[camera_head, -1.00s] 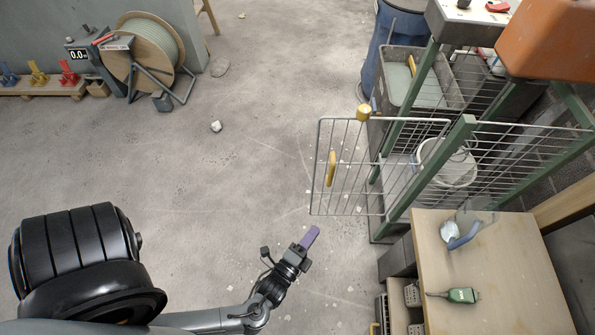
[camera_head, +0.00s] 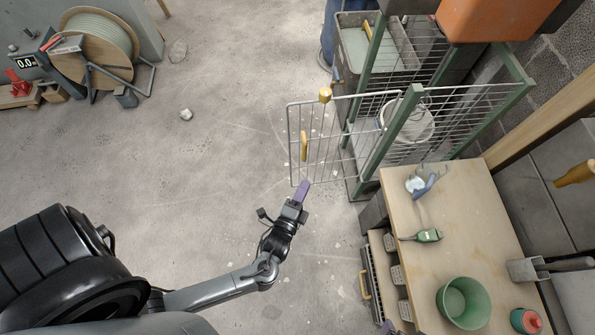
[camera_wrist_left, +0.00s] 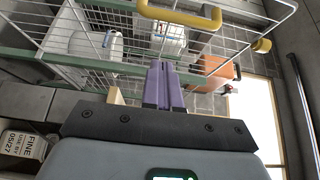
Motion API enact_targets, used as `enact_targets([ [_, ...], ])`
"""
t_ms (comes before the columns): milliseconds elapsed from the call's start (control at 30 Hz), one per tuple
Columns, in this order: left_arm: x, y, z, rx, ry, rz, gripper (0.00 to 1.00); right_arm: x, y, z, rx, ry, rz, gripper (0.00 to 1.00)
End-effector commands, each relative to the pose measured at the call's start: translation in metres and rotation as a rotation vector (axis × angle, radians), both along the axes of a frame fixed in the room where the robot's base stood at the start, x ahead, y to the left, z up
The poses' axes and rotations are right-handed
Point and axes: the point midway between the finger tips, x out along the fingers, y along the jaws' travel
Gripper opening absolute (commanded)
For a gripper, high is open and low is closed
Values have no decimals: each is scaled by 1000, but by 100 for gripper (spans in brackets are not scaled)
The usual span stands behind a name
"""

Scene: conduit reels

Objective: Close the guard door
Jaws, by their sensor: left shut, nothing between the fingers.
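The guard door (camera_head: 342,160) is a wire mesh panel that stands open, sticking out to the left from the green-framed cage. It has a yellow handle (camera_head: 304,146) near its free edge and a yellow knob (camera_head: 325,94) at its top. My left gripper (camera_head: 303,188) is shut and empty, with purple fingertips beside the lower free corner of the door. In the left wrist view its fingers (camera_wrist_left: 163,84) point toward the mesh, with the yellow handle (camera_wrist_left: 180,25) ahead of them. I cannot tell if they touch the door. Only a purple tip of my right gripper (camera_head: 388,326) shows at the bottom edge.
A wooden bench (camera_head: 461,217) to the right holds a green tool (camera_head: 427,236), a green bowl (camera_head: 464,304) and a red-lidded jar (camera_head: 526,320). A white bucket (camera_head: 408,121) stands inside the cage. A cable reel (camera_head: 97,45) is at upper left.

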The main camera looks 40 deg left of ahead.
Motion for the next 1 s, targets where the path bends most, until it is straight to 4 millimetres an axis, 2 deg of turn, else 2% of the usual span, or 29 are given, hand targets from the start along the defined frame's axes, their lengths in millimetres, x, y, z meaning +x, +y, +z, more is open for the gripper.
enact_targets([
  [33,11,4,-2,1,-3,1,0,0,0,-5,-2,0,1,95],
  [233,44,14,-2,2,0,1,0,0,-1,-13,-5,-1,3,95],
  [300,46,26,-2,4,0,2,0,0,-1,-15,-4,0,3,95],
  [500,55,43,-1,4,0,1,0,0,-1,-19,-4,-1,2,95],
  [1000,58,49,0,2,2,0,0,0,1,-19,4,-1,-3,95],
])
